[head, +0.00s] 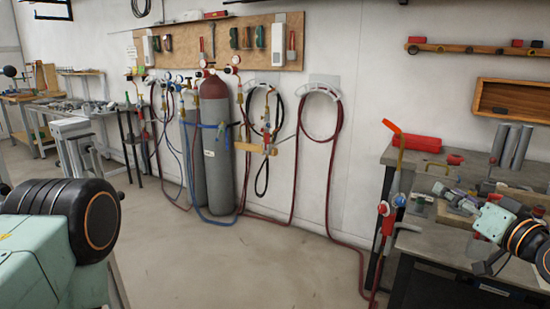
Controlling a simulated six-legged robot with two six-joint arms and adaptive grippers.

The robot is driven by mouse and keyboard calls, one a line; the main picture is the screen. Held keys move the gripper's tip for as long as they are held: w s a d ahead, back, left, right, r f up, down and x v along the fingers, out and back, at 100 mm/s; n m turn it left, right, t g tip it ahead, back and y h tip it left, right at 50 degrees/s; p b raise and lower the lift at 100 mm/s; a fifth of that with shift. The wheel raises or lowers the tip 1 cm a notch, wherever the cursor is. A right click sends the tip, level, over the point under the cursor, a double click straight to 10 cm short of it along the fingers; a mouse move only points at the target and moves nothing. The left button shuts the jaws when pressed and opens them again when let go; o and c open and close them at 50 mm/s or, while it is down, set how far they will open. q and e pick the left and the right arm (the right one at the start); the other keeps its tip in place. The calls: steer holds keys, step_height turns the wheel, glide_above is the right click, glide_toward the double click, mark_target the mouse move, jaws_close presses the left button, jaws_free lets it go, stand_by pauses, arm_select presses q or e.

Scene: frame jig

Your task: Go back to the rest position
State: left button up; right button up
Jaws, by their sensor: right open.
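My right arm comes in at the right edge, with its teal and black wrist showing. My right gripper (453,197) is in front of the cluttered grey workbench at the right. It is open, and I see nothing held between its fingers, though the fingers are small and blend with the items behind. Of my left arm only a teal link and a large black joint with an orange ring show at the lower left. My left gripper is not in view.
A grey workbench (408,158) with a red case (417,143) and small parts stands at the right. A torch with red hoses (385,215) hangs at its near corner. Grey gas cylinders (217,150) stand by the wall. The concrete floor (255,270) is open in the middle.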

steer(key=s+a+f+m+g+h, duration=0.1)
steer(key=s+a+f+g, duration=0.2)
steer(key=s+f, duration=0.35)
steer(key=s+a+f+m+g, duration=0.1)
steer(key=s+a+f+g, duration=0.2)
steer(key=f, duration=0.7)
steer(key=s+a+f+g+h, duration=0.1)
steer(key=s+a+f+g, duration=0.35)
steer(key=f, duration=0.35)
steer(key=s+f+n+g, duration=0.1)
steer(key=s+f+g, duration=0.1)
steer(key=s+f, duration=0.3)
steer(key=s+a+f+n+g+h, duration=0.1)
steer(key=s+f, duration=0.3)
steer(key=s, duration=0.8)
steer(key=s+a+f+n+g, duration=0.1)
steer(key=s+f+g, duration=0.3)
steer(key=s, duration=0.4)
steer(key=shift+s+a+f+h, duration=0.25)
steer(key=shift+s+f+h, duration=0.15)
steer(key=shift+f, duration=0.4)
